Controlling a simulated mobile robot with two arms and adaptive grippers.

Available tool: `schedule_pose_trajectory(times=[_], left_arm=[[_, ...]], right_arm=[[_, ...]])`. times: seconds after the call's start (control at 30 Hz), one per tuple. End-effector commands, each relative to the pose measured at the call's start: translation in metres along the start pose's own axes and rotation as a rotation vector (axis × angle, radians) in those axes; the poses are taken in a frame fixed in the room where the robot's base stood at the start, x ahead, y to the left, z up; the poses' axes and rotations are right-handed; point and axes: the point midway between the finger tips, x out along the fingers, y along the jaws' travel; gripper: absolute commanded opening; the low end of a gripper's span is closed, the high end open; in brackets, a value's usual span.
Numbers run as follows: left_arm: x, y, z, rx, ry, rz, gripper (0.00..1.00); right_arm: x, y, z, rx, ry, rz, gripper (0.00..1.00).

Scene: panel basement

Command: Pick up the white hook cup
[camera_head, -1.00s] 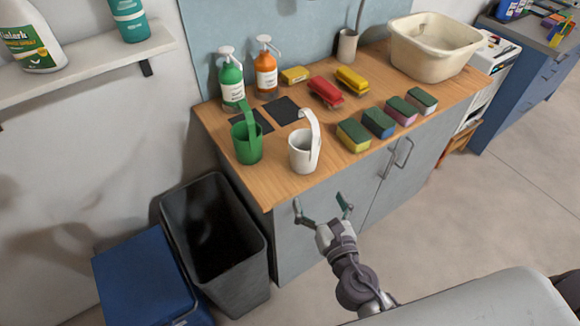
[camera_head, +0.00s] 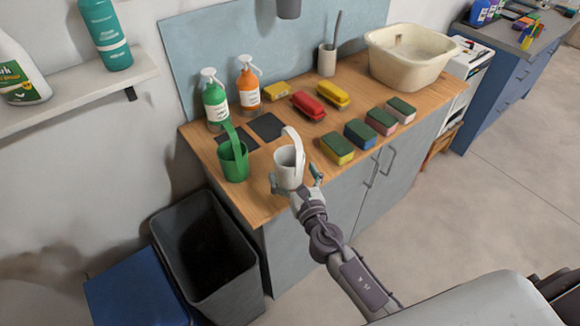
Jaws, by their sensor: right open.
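The white hook cup (camera_head: 288,164) stands upright near the front edge of the wooden counter (camera_head: 262,206). Its tall curved hook rises above the rim. My right gripper (camera_head: 295,182) is open at the front of the cup, with one finger at the cup's lower left and the other at its right. I cannot tell whether the fingers touch it. The cup's base is partly hidden by the gripper. My left gripper is not in view.
A green hook cup (camera_head: 234,161) stands close left of the white one. Several sponges (camera_head: 338,149) lie to the right. Green (camera_head: 214,104) and orange (camera_head: 248,88) pump bottles stand behind. A black bin (camera_head: 205,255) is below left.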

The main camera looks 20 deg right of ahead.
Motion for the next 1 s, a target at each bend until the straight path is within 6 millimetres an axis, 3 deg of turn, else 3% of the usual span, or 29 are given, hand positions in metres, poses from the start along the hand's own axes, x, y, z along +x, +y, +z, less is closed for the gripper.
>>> schedule_pose_trajectory(times=[0.13, 0.4, 0.73, 1.0], left_arm=[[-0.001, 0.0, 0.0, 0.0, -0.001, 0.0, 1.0], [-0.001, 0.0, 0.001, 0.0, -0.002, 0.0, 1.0], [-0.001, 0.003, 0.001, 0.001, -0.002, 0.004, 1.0], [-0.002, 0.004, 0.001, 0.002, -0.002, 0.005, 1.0]], right_arm=[[0.016, 0.001, 0.0, 0.0, 0.0, 0.0, 1.0], [0.018, 0.001, 0.0, 0.0, 0.0, 0.0, 0.98], [0.017, 0.001, 0.0, 0.0, 0.0, 0.0, 0.43], [0.017, 0.001, 0.002, 0.0, 0.0, 0.001, 0.41]])
